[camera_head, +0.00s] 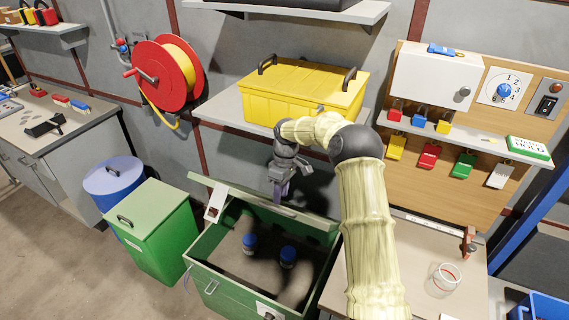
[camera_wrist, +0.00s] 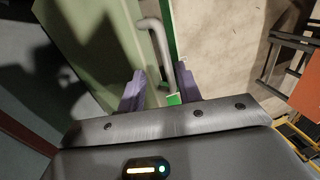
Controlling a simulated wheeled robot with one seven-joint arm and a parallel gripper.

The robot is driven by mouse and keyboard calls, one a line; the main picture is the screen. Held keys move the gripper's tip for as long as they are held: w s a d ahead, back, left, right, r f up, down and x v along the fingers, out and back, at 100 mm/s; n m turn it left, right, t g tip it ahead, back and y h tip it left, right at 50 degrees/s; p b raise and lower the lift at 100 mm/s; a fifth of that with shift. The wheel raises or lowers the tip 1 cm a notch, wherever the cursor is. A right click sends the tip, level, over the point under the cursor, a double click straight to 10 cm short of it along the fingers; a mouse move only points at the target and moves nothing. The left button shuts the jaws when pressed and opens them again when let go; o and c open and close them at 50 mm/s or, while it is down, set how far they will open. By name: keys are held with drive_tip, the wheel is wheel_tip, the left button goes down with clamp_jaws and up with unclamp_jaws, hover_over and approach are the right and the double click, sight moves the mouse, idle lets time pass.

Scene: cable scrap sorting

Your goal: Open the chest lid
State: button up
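The green chest (camera_head: 232,291) stands at the bottom middle of the head view. Its lid (camera_head: 254,198) is raised at the back, and the inside is in sight. Two dark blue-capped objects (camera_head: 249,243) (camera_head: 288,256) are inside. My gripper (camera_head: 280,198) points down at the raised lid's upper edge; contact cannot be told. In the wrist view, the two purple fingers (camera_wrist: 160,90) stand apart. A grey bar handle (camera_wrist: 155,38) on a green panel (camera_wrist: 85,40) lies beyond and between them. I see no grip on it.
A green bin (camera_head: 155,225) and a blue drum (camera_head: 112,182) stand left of the chest. A yellow box (camera_head: 300,95) sits on a shelf behind my arm. A workbench (camera_head: 410,262) with a clear cup (camera_head: 446,277) is at the right. Floor is free at the lower left.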

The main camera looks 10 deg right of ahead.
drive_tip(key=v, duration=1.2)
drive_tip(key=shift+r+b, duration=0.35)
drive_tip(key=shift+d, duration=0.1)
